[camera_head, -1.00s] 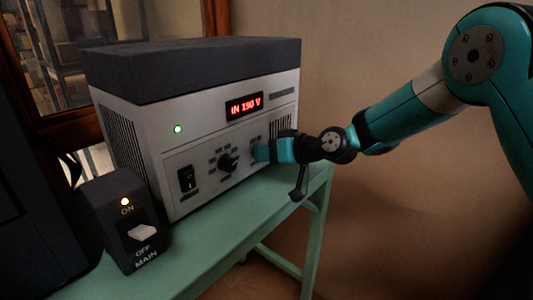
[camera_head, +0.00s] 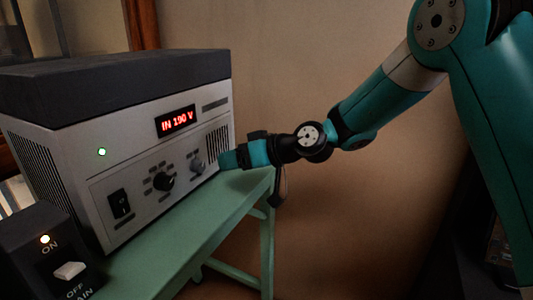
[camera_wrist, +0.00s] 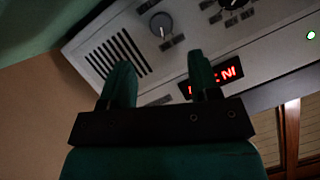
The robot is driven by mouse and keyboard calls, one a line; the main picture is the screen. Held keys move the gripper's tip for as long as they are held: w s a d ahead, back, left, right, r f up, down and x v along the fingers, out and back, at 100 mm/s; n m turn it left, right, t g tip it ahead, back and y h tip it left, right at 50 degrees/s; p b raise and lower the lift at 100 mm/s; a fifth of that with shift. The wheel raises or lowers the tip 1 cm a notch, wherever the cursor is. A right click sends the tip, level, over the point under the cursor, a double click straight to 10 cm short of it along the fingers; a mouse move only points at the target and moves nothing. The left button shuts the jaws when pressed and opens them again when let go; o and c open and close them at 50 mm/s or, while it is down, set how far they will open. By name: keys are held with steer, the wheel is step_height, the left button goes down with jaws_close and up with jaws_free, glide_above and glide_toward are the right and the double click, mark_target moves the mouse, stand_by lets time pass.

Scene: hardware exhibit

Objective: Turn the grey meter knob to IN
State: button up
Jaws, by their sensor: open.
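The grey meter knob (camera_head: 197,164) sits on the front panel of the grey device (camera_head: 85,140), right of a black knob (camera_head: 163,181). In the wrist view the grey knob (camera_wrist: 161,22) shows ahead of the fingertips, with a pointer line on it; its labels are too small to read. The red display (camera_head: 177,121) reads "IN 190 V". My gripper (camera_head: 228,160) is just right of the grey knob, apart from it. In the wrist view my gripper (camera_wrist: 160,72) is open, with nothing between its fingers.
A black rocker switch (camera_head: 119,204) is at the panel's lower left. A MAIN switch box (camera_head: 48,250) with a lit lamp stands in front at left. The device stands on a green table (camera_head: 190,230). Space right of the table is clear.

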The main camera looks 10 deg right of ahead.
steer(key=v, duration=0.9)
steer(key=s+d+f+g+h, duration=0.1)
steer(key=s+g+h, duration=0.3)
steer(key=s, duration=1)
steer(key=s+d+f+g+h, duration=0.1)
steer(key=s+d+g+h, duration=0.2)
steer(key=s, duration=1.1)
step_height(320, 180, up, 18)
steer(key=a+p, duration=0.1)
steer(key=p, duration=1.6)
steer(key=shift+f+m+h, duration=0.25)
steer(key=shift+m+h, duration=0.05)
steer(key=shift+h, duration=0.1)
